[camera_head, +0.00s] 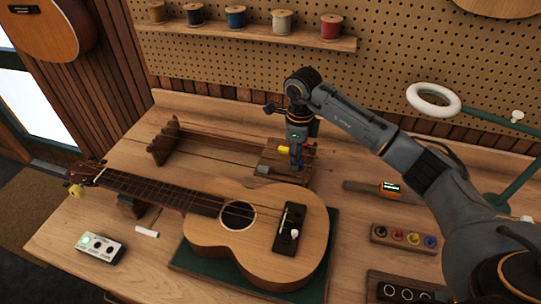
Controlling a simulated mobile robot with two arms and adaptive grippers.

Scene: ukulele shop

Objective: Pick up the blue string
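My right gripper (297,152) points down over a wooden block (284,173) at the back middle of the bench. A small blue piece (298,163) shows directly at its fingertips; it may be the blue string's end, but I cannot tell whether the fingers touch or hold it. A yellow piece (284,150) and a red piece (309,150) sit on either side of the gripper. Thin strings (225,153) run from the block toward a wooden rack. The finger gap is too small to make out. My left gripper is not in view.
A ukulele (262,217) lies on a green mat (333,225) in front of the block. Thread spools (236,16) stand on the wall shelf.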

